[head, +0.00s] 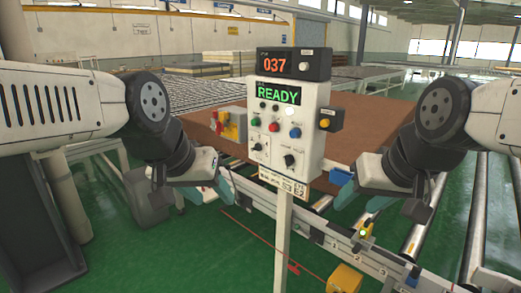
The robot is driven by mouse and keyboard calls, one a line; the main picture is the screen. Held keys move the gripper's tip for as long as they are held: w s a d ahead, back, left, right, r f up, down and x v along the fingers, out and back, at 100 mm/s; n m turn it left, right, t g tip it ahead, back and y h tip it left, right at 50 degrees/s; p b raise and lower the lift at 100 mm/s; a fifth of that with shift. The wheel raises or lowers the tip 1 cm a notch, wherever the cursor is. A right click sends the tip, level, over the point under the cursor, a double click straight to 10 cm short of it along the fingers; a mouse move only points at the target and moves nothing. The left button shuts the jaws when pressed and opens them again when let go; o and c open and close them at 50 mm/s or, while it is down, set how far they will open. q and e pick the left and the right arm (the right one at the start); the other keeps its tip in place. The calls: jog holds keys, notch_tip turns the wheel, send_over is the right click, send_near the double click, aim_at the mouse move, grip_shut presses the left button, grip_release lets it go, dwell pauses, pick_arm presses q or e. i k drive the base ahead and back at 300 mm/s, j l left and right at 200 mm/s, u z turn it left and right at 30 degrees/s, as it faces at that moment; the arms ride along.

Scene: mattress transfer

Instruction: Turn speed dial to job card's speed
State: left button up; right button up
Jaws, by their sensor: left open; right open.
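The control box (302,130) stands on a white post in the middle of the head view. Its lower face carries a black dial at the right (289,160) and a smaller black knob at the left (257,146); their scale marks are too small to read. A white card (284,184) with printed text hangs at the box's lower edge, ending in what looks like "S3 E2". My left gripper (207,191) is open and empty, left of the box. My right gripper (362,202) is open and empty, right of the box. Neither touches the box.
A display (277,66) reads 037 and a green screen (278,95) reads READY. Several coloured buttons, including a red one (274,127), sit above the dials. A brown slab (200,122) lies on the conveyor behind. A rail (330,236) crosses below.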

aim_at(258, 148)
jog(key=i+l, duration=0.25)
jog(key=i+u, duration=0.1)
jog(key=u, duration=1.45)
jog(key=l, duration=0.05)
